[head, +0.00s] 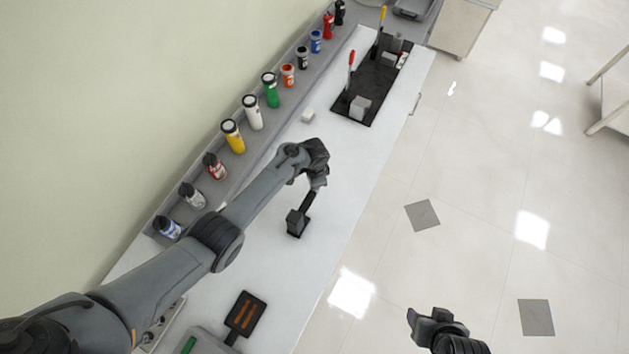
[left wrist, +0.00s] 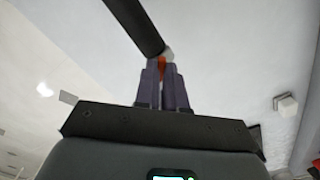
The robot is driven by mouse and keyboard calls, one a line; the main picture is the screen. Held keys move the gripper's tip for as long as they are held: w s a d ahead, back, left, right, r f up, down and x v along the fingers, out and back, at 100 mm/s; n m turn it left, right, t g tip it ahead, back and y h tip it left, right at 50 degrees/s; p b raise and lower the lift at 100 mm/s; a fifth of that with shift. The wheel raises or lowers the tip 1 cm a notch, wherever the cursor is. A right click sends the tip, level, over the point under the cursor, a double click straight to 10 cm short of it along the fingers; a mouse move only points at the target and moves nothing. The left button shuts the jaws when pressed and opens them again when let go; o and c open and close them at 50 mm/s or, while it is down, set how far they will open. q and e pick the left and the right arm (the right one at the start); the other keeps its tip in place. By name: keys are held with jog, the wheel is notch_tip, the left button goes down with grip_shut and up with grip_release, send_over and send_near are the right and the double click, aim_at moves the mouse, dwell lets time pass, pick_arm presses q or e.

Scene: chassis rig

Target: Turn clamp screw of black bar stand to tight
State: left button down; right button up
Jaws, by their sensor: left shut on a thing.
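The black bar stand (head: 297,222) is on the white bench, with its dark block base showing and its bar slanting up toward my left gripper (head: 317,186). In the left wrist view the black bar (left wrist: 135,25) runs in from the top and ends just beyond the fingertips. My left gripper (left wrist: 163,72) is shut on a small orange piece, the clamp screw (left wrist: 162,63), at that bar end. The fingers hide most of the screw, and its turn angle cannot be told. My right gripper (head: 427,317) hangs over the floor, away from the bench; its finger gap is unclear.
Several coloured bottles (head: 232,136) line the shelf along the wall. A black mat (head: 376,82) with red- and yellow-handled tools is at the far end. A small white block (head: 308,115) and a black tray with orange strips (head: 245,314) are on the bench. Bench around the stand is clear.

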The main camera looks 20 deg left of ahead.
pick_arm(q)
jog(key=m, duration=0.4)
jog(key=shift+m, duration=0.3)
jog(key=m, duration=0.4)
jog(key=shift+b, duration=0.35)
jog(key=shift+m, duration=0.3)
jog(key=c, duration=1.2)
grip_release()
jog(key=shift+r, duration=0.1)
